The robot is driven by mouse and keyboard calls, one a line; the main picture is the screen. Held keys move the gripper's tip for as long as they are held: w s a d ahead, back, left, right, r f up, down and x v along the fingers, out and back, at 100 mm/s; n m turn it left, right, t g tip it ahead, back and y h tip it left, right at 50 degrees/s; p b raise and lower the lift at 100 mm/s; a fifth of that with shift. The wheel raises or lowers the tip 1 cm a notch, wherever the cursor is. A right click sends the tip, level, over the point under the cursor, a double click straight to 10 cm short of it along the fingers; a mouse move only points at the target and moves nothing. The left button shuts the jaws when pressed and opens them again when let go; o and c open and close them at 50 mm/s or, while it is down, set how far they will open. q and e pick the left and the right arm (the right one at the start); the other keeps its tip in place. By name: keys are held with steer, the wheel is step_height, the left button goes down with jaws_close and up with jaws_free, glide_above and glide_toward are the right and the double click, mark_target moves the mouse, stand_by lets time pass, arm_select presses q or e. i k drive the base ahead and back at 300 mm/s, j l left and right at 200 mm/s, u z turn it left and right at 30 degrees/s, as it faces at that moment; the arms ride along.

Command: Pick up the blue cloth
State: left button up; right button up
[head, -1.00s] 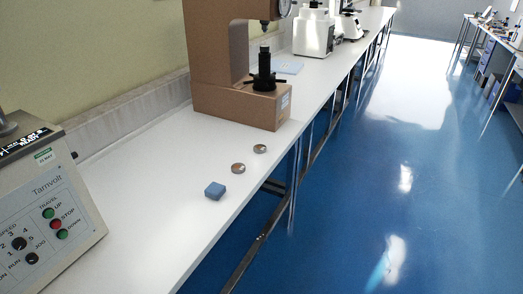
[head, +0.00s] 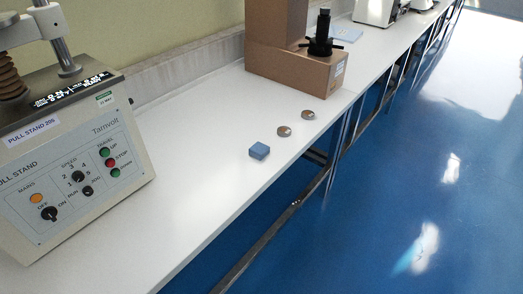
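Neither of my grippers is in view.
Two round metal discs (head: 284,131) (head: 308,115) lie beside the blue square. A pull stand (head: 75,165) is at left and a brown tester (head: 290,50) behind. White machines (head: 376,10) stand farther back. The bench (head: 195,165) between is clear; blue floor (head: 400,200) is open at right.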

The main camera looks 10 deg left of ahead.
mark_target(259, 150)
steer(key=i+l+u, duration=0.2)
steer(key=l, duration=0.3)
steer(key=i+l+u, duration=0.25)
steer(key=l, duration=0.25)
steer(key=l+u, duration=0.2)
steer(key=l, duration=0.35)
steer(key=i+l+u, duration=0.2)
steer(key=l, duration=0.35)
steer(key=k, duration=0.1)
